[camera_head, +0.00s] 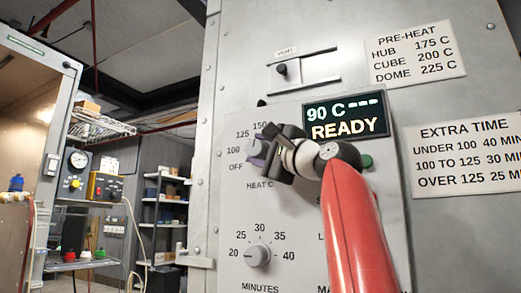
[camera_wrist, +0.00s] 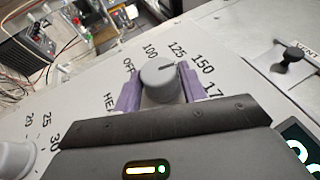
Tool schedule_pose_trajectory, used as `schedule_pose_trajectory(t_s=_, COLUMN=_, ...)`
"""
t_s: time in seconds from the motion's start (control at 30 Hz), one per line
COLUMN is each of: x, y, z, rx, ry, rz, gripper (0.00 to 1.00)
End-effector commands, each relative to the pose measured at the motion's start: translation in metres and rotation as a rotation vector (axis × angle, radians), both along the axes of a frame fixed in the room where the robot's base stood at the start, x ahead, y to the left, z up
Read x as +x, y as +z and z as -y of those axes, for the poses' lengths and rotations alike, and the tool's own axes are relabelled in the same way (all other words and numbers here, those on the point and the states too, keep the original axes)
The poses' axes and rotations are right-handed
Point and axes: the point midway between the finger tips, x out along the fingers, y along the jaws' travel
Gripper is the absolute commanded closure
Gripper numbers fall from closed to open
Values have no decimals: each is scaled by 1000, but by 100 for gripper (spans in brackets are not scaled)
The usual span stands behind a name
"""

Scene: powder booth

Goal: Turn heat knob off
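The grey heat knob (camera_wrist: 162,82) shows in the wrist view, on a pale panel with OFF, 100, 125, 150 and higher marks around it. Its dark pointer line aims between 125 and 150. My gripper (camera_wrist: 160,88) has one purple finger on each side of the knob, and both appear to touch it. In the head view my gripper (camera_head: 258,150) is at the panel over the HEAT C dial and hides most of the knob. The display (camera_head: 345,115) reads 90 C and READY.
The minutes knob (camera_head: 257,256) sits below on the same panel. The vent slider (camera_head: 282,69) is above. A green button (camera_head: 367,161) is right of my wrist. Shelves (camera_head: 160,215) and a gauge unit (camera_head: 76,170) stand farther left.

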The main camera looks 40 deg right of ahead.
Motion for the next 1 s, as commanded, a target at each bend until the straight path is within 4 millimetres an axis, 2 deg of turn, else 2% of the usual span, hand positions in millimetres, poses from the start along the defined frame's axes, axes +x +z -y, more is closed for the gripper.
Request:
schedule_pose_trajectory(t_s=0.03, x=0, y=1, z=0, rx=0, ry=1, rz=1, gripper=52)
schedule_pose_trajectory(t_s=0.13, x=0, y=0, z=0, rx=0, ry=1, rz=0, gripper=39)
schedule_pose_trajectory(t_s=0.47, x=-3, y=-3, z=0, rx=0, ry=-1, rz=-2, gripper=39)
schedule_pose_trajectory(t_s=0.8, x=-53, y=-23, z=-1, rx=-1, ry=-4, rz=1, gripper=39)
schedule_pose_trajectory(t_s=1.0, x=-72, y=-26, z=-2, rx=0, ry=0, rz=-1, gripper=39)
